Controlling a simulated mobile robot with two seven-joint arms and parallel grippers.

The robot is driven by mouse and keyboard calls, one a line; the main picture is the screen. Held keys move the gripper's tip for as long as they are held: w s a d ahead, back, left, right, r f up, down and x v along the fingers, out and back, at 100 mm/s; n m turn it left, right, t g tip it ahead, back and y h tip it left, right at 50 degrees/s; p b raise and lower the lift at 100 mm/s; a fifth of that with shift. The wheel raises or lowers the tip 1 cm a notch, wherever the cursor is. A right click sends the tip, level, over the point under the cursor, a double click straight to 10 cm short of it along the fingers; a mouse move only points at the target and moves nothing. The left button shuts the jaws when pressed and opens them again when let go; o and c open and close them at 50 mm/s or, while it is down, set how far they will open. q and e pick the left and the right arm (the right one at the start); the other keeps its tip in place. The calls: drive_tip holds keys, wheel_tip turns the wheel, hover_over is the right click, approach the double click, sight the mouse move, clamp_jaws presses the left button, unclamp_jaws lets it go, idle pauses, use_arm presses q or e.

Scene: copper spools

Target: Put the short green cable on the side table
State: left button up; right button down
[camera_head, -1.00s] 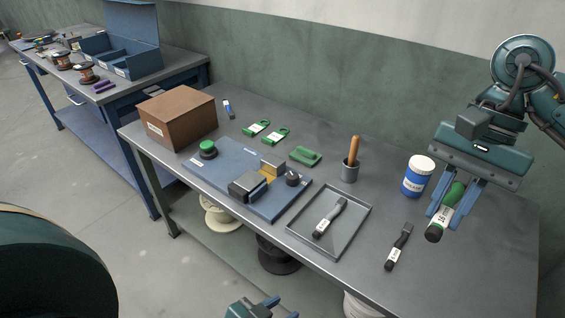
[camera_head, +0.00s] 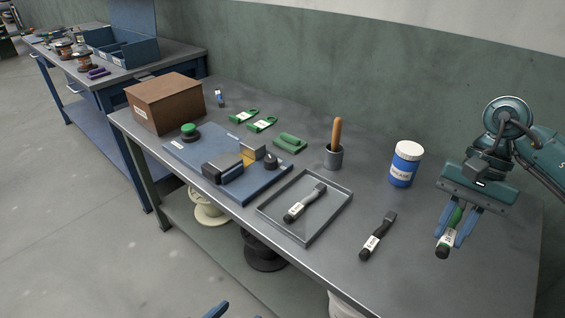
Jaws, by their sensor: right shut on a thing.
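The short green cable (camera_head: 442,251) has a green upper part, a white label and a black lower end. My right gripper (camera_head: 453,232) is shut on it and holds it tilted, black end down, over the right end of the grey workbench (camera_head: 400,285). A second table (camera_head: 179,57) with a grey top and blue frame stands at the far left, beyond the workbench; I cannot tell if it is the side table. My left gripper (camera_head: 236,314) shows only its fingertips at the bottom edge, which stand apart with nothing seen between them.
A blue and white tub (camera_head: 405,163) and a black labelled tool (camera_head: 377,237) are near the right gripper. A grey tray (camera_head: 327,229) holds a similar tool. A brown box (camera_head: 165,103) stands at the bench's left end. Spools (camera_head: 83,62) and a blue bin (camera_head: 123,55) occupy the second table.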

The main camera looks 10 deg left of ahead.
drive_tip(key=d+f+b, duration=0.1)
drive_tip(key=d+f, duration=0.3)
approach(438, 291)
drive_tip(key=shift+m, duration=0.3)
drive_tip(key=x, duration=0.6)
drive_tip(key=shift+f, duration=0.15)
use_arm(q)
drive_tip(key=shift+a+f, duration=0.15)
drive_tip(key=shift+f, duration=0.15)
use_arm(e)
drive_tip(key=c, duration=1.3)
unclamp_jaws()
use_arm(q)
drive_tip(key=shift+r, duration=0.1)
use_arm(e)
drive_tip(key=shift+r, duration=0.4)
use_arm(q)
drive_tip(key=shift+t+b, duration=0.3)
use_arm(e)
drive_tip(key=v, duration=1.1)
drive_tip(key=shift+r, duration=0.3)
